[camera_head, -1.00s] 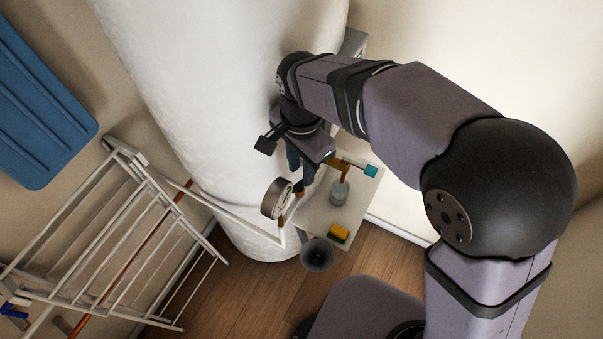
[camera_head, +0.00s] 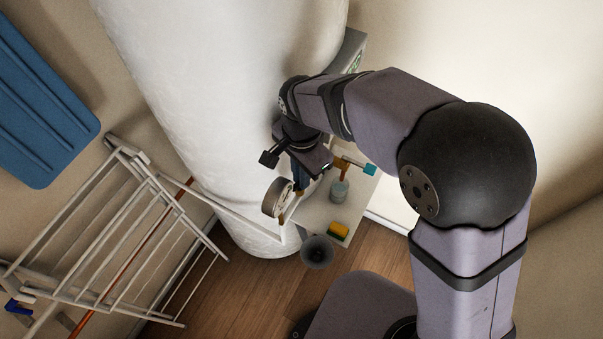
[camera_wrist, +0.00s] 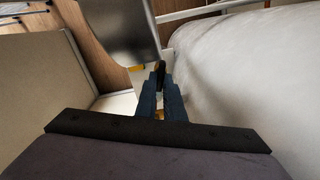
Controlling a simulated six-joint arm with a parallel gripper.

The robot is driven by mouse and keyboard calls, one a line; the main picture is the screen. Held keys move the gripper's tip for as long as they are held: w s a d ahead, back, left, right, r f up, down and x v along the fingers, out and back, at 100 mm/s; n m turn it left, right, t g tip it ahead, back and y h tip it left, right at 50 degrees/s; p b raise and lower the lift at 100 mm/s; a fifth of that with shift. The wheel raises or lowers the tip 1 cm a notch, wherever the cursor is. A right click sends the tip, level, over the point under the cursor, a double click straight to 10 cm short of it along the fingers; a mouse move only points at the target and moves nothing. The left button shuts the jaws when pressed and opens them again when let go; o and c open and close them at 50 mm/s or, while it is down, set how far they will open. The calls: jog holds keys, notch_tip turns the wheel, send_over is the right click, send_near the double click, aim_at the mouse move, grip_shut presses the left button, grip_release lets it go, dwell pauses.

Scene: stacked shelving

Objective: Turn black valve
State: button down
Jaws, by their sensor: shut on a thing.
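My gripper (camera_head: 303,188) points down at the pipework beside the white tank, just right of the round gauge. In the wrist view, my gripper (camera_wrist: 160,80) has its two blue fingers close together on the black valve (camera_wrist: 160,70). Only a small dark part of the valve shows between the fingertips. In the head view the fingers hide most or all of it. Some brass pipe (camera_wrist: 159,114) shows between the fingers in the wrist view.
The round gauge (camera_head: 277,197) stands close to the left of my gripper. A teal-handled valve (camera_head: 370,169) is on the right. A small shelf (camera_head: 313,212) holds a bottle (camera_head: 340,190) and a sponge (camera_head: 339,231). The large white tank (camera_head: 200,90) and a drying rack (camera_head: 110,240) are left.

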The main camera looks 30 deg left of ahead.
jog(key=n, duration=0.4)
jog(key=shift+a, duration=0.15)
jog(key=c, duration=1.9)
grip_release()
jog(key=shift+o, duration=0.2)
jog(key=shift+r+b, duration=0.9)
jog(key=shift+r, duration=2.8)
